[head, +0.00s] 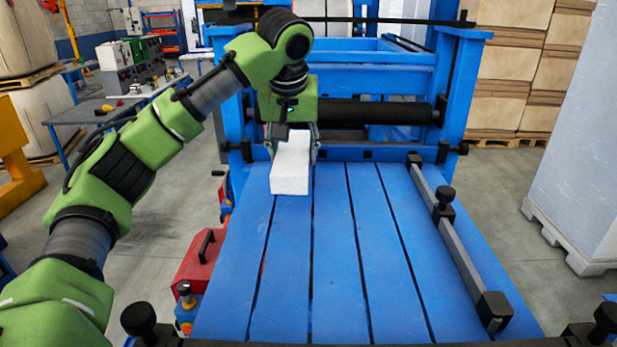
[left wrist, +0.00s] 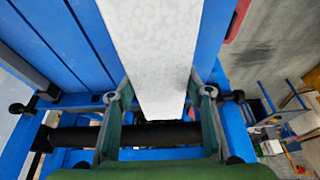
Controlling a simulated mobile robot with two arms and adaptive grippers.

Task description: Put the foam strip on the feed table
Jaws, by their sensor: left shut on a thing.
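The white foam strip (head: 291,166) is held over the far left part of the blue feed table (head: 340,255). My left gripper (head: 291,133) is shut on the foam strip near its far end, and the strip points toward the near side. In the left wrist view the strip (left wrist: 158,50) runs between the two fingers (left wrist: 158,98), with the blue slats of the table (left wrist: 60,45) beside it. I cannot tell whether the strip touches the table. My right gripper is not in view.
A grey guide rail (head: 455,240) with black knobs runs along the table's right side. A black roller (head: 375,112) lies across the machine behind the table. A red box (head: 200,255) stands left of the table. The middle slats are bare.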

